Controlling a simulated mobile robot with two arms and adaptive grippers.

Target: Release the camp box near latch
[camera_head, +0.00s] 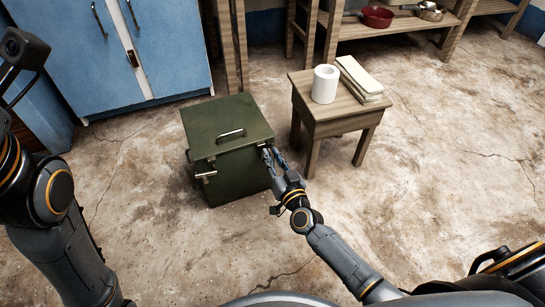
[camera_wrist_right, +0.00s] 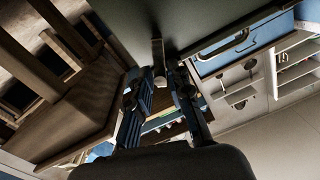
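The dark green camp box (camera_head: 222,113) stands closed on the floor in the head view, with a metal handle (camera_head: 231,134) on its lid. One metal latch (camera_head: 206,175) sticks out at the left of its front face. My right gripper (camera_head: 269,155) is at the right of the front face, just below the lid edge, and covers that part. In the right wrist view, a small metal latch (camera_wrist_right: 158,52) shows at the box surface (camera_wrist_right: 195,20), between the tips of my open right gripper (camera_wrist_right: 160,75). Contact cannot be told. My left gripper's fingers are out of view.
A small wooden table (camera_head: 336,118) with a white roll (camera_head: 325,84) and folded cloths (camera_head: 359,78) stands right of the box. A blue cabinet (camera_head: 95,60) is behind at the left. A wooden shelf (camera_head: 400,28) holds a red pan (camera_head: 377,17). The floor in front is clear.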

